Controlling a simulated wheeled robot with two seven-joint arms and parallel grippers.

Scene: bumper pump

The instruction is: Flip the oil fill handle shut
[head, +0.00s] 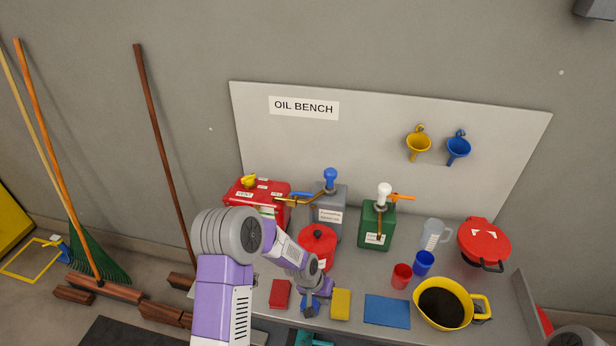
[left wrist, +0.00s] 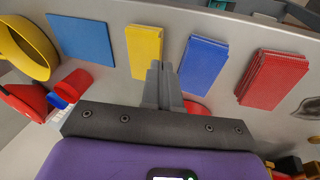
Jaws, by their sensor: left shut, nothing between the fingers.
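I cannot tell for sure which part is the oil fill handle. A red box (head: 243,190) with a yellow knob (head: 249,181) and small white labels stands at the bench's back left. A grey can (head: 329,212) has a blue-topped pump, with a blue lever beside it. A green can (head: 376,228) has a white-topped pump and an orange lever (head: 401,197). My left gripper (head: 311,300) is low over the bench front, well apart from the cans. My arm hides part of the red box.
Red pads (head: 280,293), a yellow pad (head: 341,304) and a blue mat (head: 387,310) lie along the front. A red lidded pot (head: 318,246), small cups, a clear jug (head: 434,233) and a yellow pan (head: 451,302) also stand on the bench. Funnels hang behind.

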